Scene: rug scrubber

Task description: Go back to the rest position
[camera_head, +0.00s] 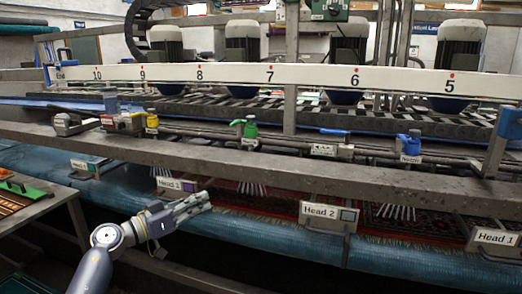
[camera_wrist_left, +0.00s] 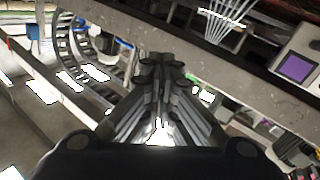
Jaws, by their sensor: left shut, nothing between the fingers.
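My left gripper (camera_head: 192,207) is in the lower left of the head view, its arm coming up from the bottom left. It is shut and empty, its fingers pointing right and slightly up, in front of the blue roller and just below the left label with a purple square. In the left wrist view the closed fingers (camera_wrist_left: 160,75) fill the middle, with nothing between them. My right gripper is not in the head view.
The rug scrubber's blue roller (camera_head: 390,260) and metal beam (camera_head: 330,175) cross the view. The Head 2 sign (camera_head: 320,212) hangs right of my gripper. Green-handled (camera_head: 249,127) and blue-handled valves (camera_head: 409,143) sit behind the beam. A table (camera_head: 35,207) stands at left.

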